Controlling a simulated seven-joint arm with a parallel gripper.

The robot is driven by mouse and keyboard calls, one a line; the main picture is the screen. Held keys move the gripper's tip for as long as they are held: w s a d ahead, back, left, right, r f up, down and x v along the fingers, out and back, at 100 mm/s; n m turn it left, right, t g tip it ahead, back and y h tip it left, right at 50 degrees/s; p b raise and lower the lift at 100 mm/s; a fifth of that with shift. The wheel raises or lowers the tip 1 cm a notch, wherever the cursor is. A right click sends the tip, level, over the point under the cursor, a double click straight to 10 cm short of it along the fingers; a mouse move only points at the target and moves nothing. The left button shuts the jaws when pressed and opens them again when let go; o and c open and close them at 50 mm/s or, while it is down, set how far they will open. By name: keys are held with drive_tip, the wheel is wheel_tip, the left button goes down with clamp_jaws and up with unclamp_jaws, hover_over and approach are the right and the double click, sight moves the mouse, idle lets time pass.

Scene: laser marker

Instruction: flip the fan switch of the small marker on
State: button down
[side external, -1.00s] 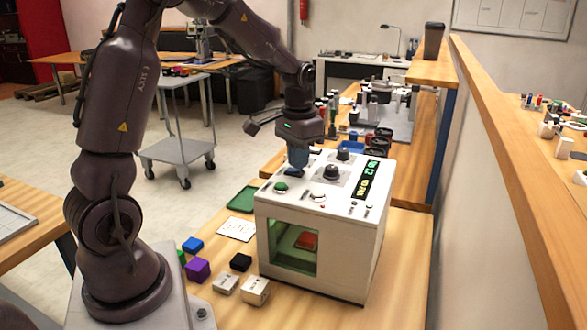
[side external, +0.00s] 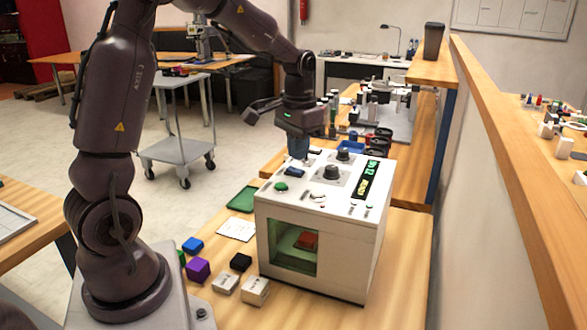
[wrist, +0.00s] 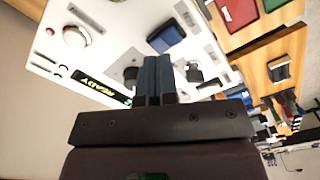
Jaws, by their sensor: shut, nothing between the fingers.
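The small marker (side external: 318,220) is a white box on the wooden table, with a window in its front and a red block (side external: 307,241) inside. Its top panel carries a green button (side external: 281,187), black knobs (side external: 331,172), small toggle switches and a lit green display (side external: 371,172). My gripper (side external: 299,153) is shut and empty above the back left part of the panel. In the wrist view, my shut fingers (wrist: 157,75) point at the panel near a dark blue part (wrist: 165,38) and a black knob (wrist: 131,76). I cannot tell which switch is the fan switch.
Several small blocks lie left of the marker, among them a purple one (side external: 198,269) and a black one (side external: 240,262). A green tray (side external: 243,199) and a white card (side external: 236,229) lie beside it. Benches with equipment stand behind.

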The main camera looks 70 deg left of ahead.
sight(299, 170)
drive_tip(key=shift+r, duration=2.1)
